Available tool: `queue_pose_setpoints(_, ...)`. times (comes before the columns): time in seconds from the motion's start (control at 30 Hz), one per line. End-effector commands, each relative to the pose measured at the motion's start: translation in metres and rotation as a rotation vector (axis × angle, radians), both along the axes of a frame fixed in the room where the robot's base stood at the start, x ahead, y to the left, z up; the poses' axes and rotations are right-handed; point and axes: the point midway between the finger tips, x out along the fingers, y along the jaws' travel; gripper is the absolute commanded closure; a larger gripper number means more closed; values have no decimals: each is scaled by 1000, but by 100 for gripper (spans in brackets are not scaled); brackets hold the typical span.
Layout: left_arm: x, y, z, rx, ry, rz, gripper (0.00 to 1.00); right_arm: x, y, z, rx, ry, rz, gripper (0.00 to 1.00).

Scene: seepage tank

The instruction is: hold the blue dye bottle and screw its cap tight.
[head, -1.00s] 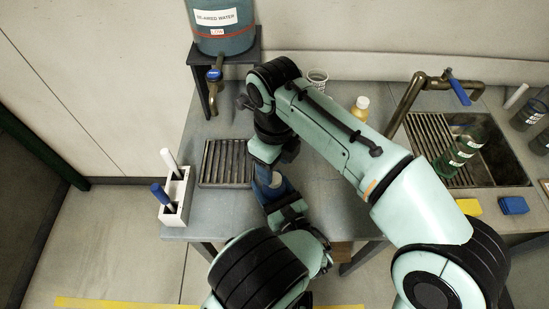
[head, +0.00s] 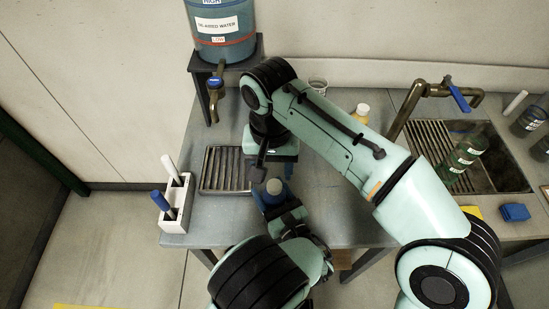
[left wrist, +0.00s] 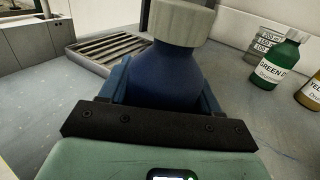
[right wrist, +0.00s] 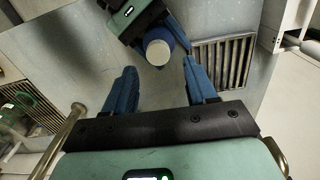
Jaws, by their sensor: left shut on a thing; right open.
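The blue dye bottle (left wrist: 165,78) stands upright in the left wrist view with a pale grey cap (left wrist: 182,22) on its neck. It also shows in the head view (head: 270,197). My left gripper (head: 274,204) is shut around the bottle's body, below the cap. My right gripper (right wrist: 160,88) is open and empty; in the right wrist view the cap (right wrist: 158,51) lies beyond and between its fingertips, apart from them. In the head view the right gripper (head: 272,165) is just behind the bottle. I cannot tell how tight the cap is.
A slatted drain (head: 222,170) lies left of the bottle, with a white pen holder (head: 176,212) at the table's left edge. A water tank (head: 222,30) stands on a stand behind. A green dye bottle (left wrist: 279,60) and a yellow one (left wrist: 312,92) stand to the right.

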Motion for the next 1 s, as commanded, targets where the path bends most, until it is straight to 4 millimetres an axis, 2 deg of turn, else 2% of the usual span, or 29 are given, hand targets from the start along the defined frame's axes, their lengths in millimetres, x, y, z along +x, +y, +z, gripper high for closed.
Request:
queue_pose_setpoints(0.1,0,0,-1,1,3,0,100,0,0,2,3,3,271,44)
queue_pose_setpoints(0.7,0,0,-1,1,3,0,100,1,-2,14,19,11,1650,44)
queue_pose_setpoints(0.9,0,0,-1,1,3,0,100,2,-4,18,20,9,2064,44)
queue_pose_setpoints(1.0,0,0,-1,1,3,0,100,2,-4,19,20,8,2216,44)
